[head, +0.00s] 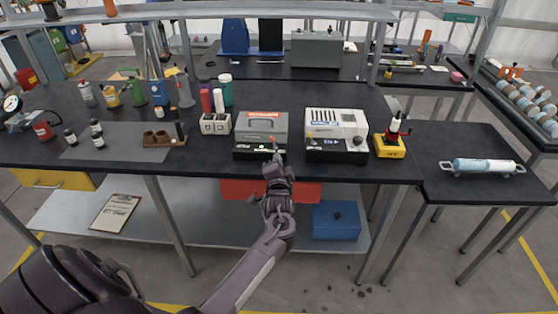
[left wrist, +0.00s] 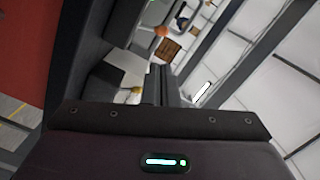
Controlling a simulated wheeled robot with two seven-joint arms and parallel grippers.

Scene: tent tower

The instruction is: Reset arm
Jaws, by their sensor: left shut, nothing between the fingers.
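My left gripper (head: 275,160) is shut and empty. In the head view it reaches up to the front edge of the black workbench (head: 210,163), just in front of the grey machine with an orange label (head: 262,127). I cannot tell whether its tip touches the machine. In the left wrist view the dark gripper body (left wrist: 160,120) fills the lower part, and its fingers (left wrist: 165,85) show close together in the middle. My left arm comes in from the lower left. My right gripper is not in view.
A white-topped machine (head: 337,127) and a yellow-based device (head: 391,138) stand to the right. A white block holder (head: 215,124) and several bottles stand left. Below are a red bin (head: 235,190), a blue box (head: 336,220) and a clipboard (head: 115,213). A side table (head: 475,188) holds a blue-white cylinder (head: 483,165).

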